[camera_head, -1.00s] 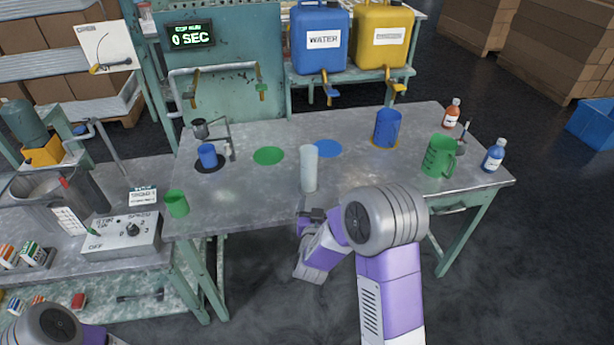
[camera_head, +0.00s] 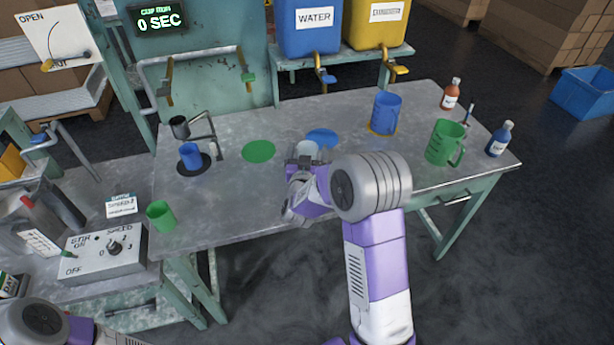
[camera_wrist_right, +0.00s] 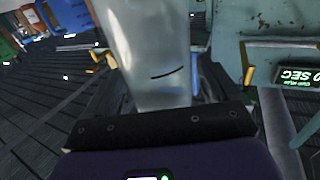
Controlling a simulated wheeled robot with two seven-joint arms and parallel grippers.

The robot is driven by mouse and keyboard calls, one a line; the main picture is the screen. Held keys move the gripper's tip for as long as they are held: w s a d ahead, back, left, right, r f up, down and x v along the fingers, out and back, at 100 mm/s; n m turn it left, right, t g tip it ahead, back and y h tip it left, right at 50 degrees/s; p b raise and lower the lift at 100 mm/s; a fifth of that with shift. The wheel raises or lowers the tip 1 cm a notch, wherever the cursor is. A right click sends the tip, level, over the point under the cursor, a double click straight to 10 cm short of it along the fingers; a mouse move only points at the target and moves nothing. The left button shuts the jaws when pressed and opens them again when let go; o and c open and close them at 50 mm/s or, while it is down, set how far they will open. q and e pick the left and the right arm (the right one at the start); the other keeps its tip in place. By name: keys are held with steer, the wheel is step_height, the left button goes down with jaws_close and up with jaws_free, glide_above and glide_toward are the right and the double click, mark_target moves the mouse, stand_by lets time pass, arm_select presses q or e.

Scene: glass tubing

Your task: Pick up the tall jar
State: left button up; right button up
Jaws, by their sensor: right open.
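The tall jar is a pale, frosted cylinder (camera_head: 307,147). In the head view only its upper end shows, in the middle of the table, behind my right gripper. My right gripper (camera_head: 304,162) is open at the jar, on its near side, and hides its lower part. In the right wrist view the jar (camera_wrist_right: 150,50) is large and close, standing just beyond the dark gripper body, with a short dark mark on its side. I cannot tell whether the fingers touch it. Part of my left arm shows at the bottom left; its gripper is out of view.
A green disc (camera_head: 258,151) and a blue disc (camera_head: 322,136) lie near the jar. A small blue cup (camera_head: 190,156) and a green cup (camera_head: 161,216) stand left.

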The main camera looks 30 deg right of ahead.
steer(key=shift+w+d, duration=0.45)
steer(key=shift+w, duration=0.15)
steer(key=c, duration=1.4)
steer(key=shift+r, duration=0.1)
steer(key=shift+c, duration=0.2)
